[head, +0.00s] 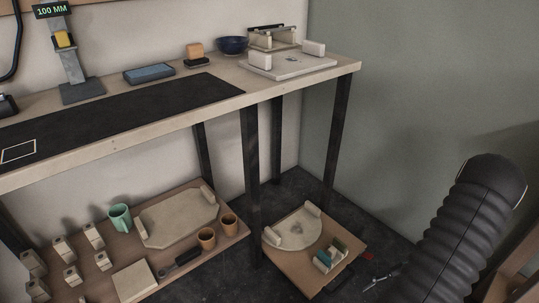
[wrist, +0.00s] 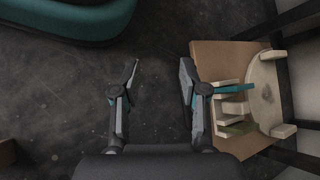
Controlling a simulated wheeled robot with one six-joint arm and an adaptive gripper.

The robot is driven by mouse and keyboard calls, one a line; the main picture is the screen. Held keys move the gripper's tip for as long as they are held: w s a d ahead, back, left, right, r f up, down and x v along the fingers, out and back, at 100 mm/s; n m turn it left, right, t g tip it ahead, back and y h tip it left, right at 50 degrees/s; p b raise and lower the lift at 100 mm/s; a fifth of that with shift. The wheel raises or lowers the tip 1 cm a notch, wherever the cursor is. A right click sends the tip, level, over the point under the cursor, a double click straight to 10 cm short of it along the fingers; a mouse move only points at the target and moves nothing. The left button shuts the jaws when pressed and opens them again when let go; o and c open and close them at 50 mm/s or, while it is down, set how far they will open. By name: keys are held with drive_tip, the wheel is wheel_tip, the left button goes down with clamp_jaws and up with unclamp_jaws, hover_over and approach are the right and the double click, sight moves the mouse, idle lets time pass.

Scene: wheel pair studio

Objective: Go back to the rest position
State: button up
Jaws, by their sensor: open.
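My gripper (wrist: 158,72) is open in the wrist view, with its two fingers spread apart and nothing between them, only dark floor beyond. The right finger appears close beside a low wooden board (wrist: 215,58) and the small blocks on it; I cannot tell whether they touch. In the head view, part of what looks like my gripper (head: 374,283) shows low at the right, beside the same board (head: 285,273). My dark ribbed arm hides much of the lower right there.
The low board carries a round pale plate (head: 290,233) and small blocks (head: 328,259). A workbench (head: 215,100) stands above a lower shelf (head: 205,258) with mugs and blocks. A teal-edged dark shape (wrist: 70,25) is at the wrist view's upper left. Floor between is clear.

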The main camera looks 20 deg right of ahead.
drive_tip(key=w+a+r+n+g+h+p, duration=0.1)
drive_tip(key=a+r+n+h, duration=0.15)
drive_tip(key=r, duration=0.55)
drive_tip(key=w+a+r+n+h, duration=0.15)
drive_tip(key=a+r, duration=0.25)
drive_tip(key=r, duration=0.4)
drive_tip(key=w+a+r+n+g+h+p, duration=0.1)
drive_tip(key=a+r+h, duration=0.2)
drive_tip(key=r, duration=0.5)
drive_tip(key=s+a+r+n+t+h+p, duration=0.3)
drive_tip(key=a+r+n+t, duration=0.3)
drive_tip(key=a+r, duration=1.2)
wheel_tip(320, 180, up, 2)
drive_tip(key=shift+s+a+r+n+t, duration=0.1)
drive_tip(key=shift+s+a+n+t, duration=0.25)
drive_tip(key=shift+n, duration=0.65)
drive_tip(key=shift+d, duration=0.1)
